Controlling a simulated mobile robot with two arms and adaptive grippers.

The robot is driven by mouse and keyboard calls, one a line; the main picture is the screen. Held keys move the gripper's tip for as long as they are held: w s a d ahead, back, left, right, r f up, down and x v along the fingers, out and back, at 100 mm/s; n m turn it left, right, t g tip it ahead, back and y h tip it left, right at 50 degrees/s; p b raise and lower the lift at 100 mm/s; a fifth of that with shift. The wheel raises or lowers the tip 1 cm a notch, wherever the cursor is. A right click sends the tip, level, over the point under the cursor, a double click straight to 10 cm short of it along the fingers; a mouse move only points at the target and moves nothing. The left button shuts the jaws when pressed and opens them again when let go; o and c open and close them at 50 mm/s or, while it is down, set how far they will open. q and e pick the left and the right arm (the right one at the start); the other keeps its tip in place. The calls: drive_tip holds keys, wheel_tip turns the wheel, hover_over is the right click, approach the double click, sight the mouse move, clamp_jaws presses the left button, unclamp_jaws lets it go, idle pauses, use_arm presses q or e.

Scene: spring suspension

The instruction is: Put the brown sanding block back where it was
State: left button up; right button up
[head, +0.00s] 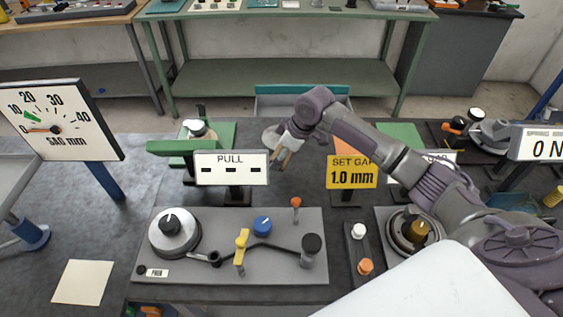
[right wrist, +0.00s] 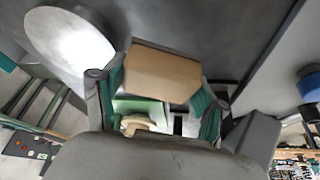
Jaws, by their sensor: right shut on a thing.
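My right gripper (head: 284,152) hangs over the middle of the bench, behind the PULL sign, with its fingers pointing down. It is shut on the brown sanding block (right wrist: 162,74), which shows as a plain tan-brown box between the green-lined fingers in the right wrist view. In the head view the block is small and mostly hidden by the gripper, so whether it touches anything below is not clear. My left gripper is in neither view.
The PULL sign (head: 231,168) and yellow SET GAP sign (head: 352,172) stand close in front of the gripper. A pale round disc (right wrist: 70,45) is beside the block. A grey control panel (head: 200,272) with knobs lies in front. A green-topped fixture (head: 170,147) stands left.

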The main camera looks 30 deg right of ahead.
wheel_tip(320, 180, down, 4)
drive_tip(key=shift+r+p, duration=0.15)
drive_tip(key=shift+p, duration=0.2)
drive_tip(key=shift+f, duration=0.3)
drive_tip(key=shift+f, duration=0.15)
drive_tip(key=o, duration=1.2)
drive_tip(key=shift+r, duration=0.35)
drive_tip(key=b+v, duration=0.1)
drive_tip(key=v, duration=1)
drive_tip(key=shift+r, duration=0.3)
